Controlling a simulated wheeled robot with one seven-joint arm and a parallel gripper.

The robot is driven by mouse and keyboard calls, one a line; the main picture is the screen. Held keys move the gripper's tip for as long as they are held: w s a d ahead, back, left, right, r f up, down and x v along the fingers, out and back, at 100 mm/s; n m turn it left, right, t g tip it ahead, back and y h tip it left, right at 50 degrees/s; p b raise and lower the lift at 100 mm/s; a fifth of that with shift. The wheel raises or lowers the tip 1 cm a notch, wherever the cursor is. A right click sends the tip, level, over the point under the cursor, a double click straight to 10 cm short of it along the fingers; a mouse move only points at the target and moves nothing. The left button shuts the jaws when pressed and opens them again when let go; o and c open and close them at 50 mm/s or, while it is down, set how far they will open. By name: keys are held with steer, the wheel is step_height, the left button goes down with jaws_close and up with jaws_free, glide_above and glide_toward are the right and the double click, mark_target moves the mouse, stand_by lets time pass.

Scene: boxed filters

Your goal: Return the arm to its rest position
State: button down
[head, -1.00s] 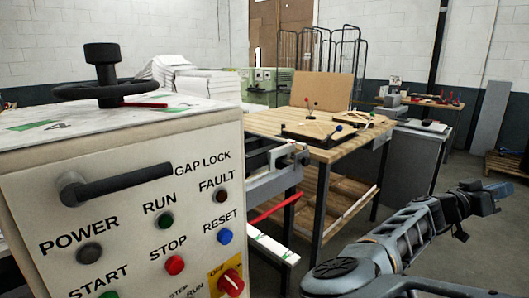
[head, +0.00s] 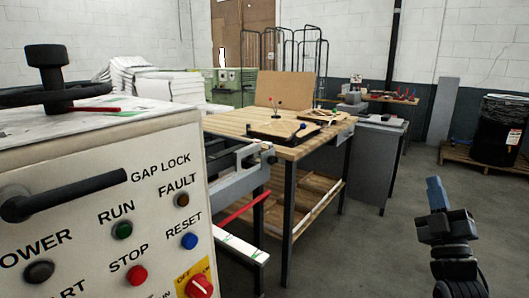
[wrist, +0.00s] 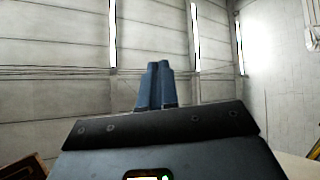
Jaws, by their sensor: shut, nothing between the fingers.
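My gripper (head: 435,194) is at the lower right of the head view, pointing upward. Its blue fingers are together with nothing between them. In the wrist view the two blue fingers (wrist: 157,85) stand side by side, touching, against the ceiling and upper walls. My gripper is apart from the machine and the table, over open floor. Most of my arm is below the frame edge.
A control panel (head: 100,215) with a handle and several buttons fills the left. A wooden table (head: 290,152) with a tray on it stands in the middle. A black drum (head: 498,128) stands on a pallet (head: 460,153) at right. Floor between is clear.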

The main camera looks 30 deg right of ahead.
steer(key=s+a+f+n+y, duration=0.1)
steer(key=s+a+f+y, duration=0.25)
steer(key=a, duration=0.35)
steer(key=s+a+f+n+y, duration=0.1)
steer(key=s+a+f+y, duration=0.1)
steer(key=a+f+y, duration=0.4)
steer(key=s+a+f+n+y, duration=0.1)
steer(key=s+a+f+y, duration=0.25)
steer(key=a, duration=0.45)
steer(key=s+a+f+m+g+y, duration=0.1)
steer(key=s+a+m+g+y, duration=0.2)
steer(key=s+a, duration=1.1)
steer(key=shift+a+m+g+y, duration=0.4)
steer(key=shift+a+m+g, duration=0.5)
steer(key=shift+g, duration=0.2)
